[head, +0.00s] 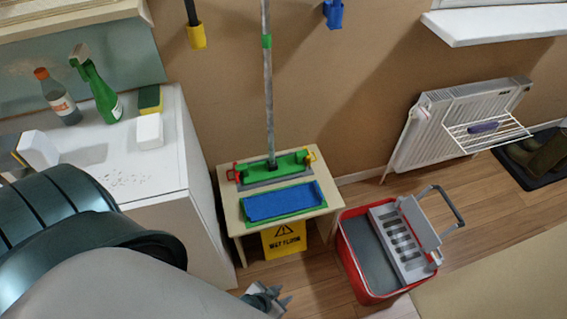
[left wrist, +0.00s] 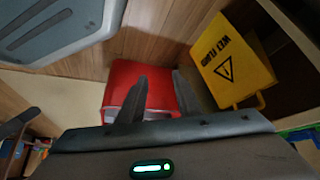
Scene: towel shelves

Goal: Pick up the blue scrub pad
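The blue scrub pad (head: 284,202) lies flat on a green base on top of a small light wooden table (head: 235,212). A mop with a green head (head: 290,165) stands just behind it on the same table. My left gripper (head: 279,300) is at the bottom of the head view, nearer than the table and apart from the pad. In the left wrist view its two fingers (left wrist: 157,98) are spread with nothing between them. The pad cannot be clearly made out in that view. My right gripper is not in view.
A yellow wet-floor sign (head: 284,240) stands under the table. A red bucket (head: 352,255) with a grey wringer is right of it. A white cabinet (head: 150,170) with bottles and sponges stands left. A radiator (head: 440,120) is on the wall. The pad's top is uncovered.

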